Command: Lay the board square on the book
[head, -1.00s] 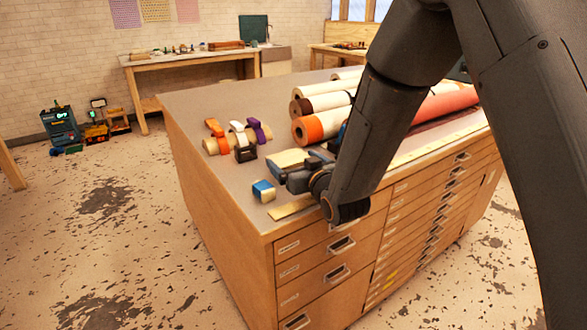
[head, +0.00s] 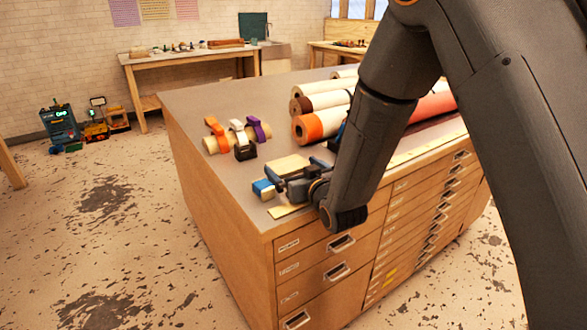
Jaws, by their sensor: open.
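A flat tan piece, which looks like the board (head: 287,164), lies on the cabinet top just beyond my gripper. I cannot tell whether the book is under it; no book shows clearly. My gripper (head: 296,168) is low over the cabinet top, with its jaws apart and its fingers pointing at the tan piece's near side. I see nothing held between them. My wrist and forearm hide the surface to the right.
A small blue and pale block (head: 263,189) stands just left of my gripper. A flat tan strip (head: 287,211) lies near the cabinet's front edge. Clamps on a short roll (head: 222,143) stand behind left; several large rolls (head: 312,128) lie behind. The cabinet top (head: 190,105) is clear at far left.

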